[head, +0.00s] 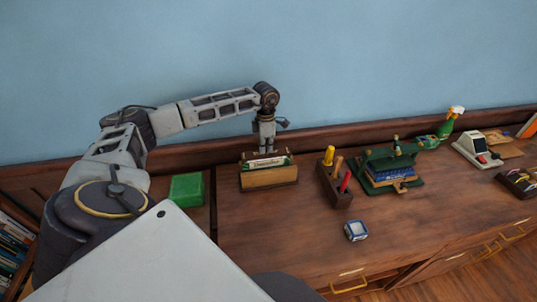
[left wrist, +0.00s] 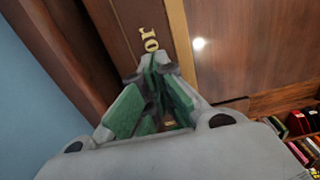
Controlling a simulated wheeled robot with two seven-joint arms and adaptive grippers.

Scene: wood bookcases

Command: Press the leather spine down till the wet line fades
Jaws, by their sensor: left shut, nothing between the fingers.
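A wooden block-like holder (head: 268,178) stands on the bench, with a pale lettered strip (head: 266,162) along its top. In the left wrist view a dark brown leather spine (left wrist: 133,22) with gold letters (left wrist: 150,40) lies beyond the fingertips. My left gripper (head: 266,149) points down at the top of the holder, its fingers shut and empty. It also shows in the left wrist view (left wrist: 152,68), its tips over or at the spine by the letters; I cannot tell whether they touch. I cannot make out a wet line. My right gripper is not in view.
A green box (head: 186,188) sits left of the holder. The front bench is mostly clear.

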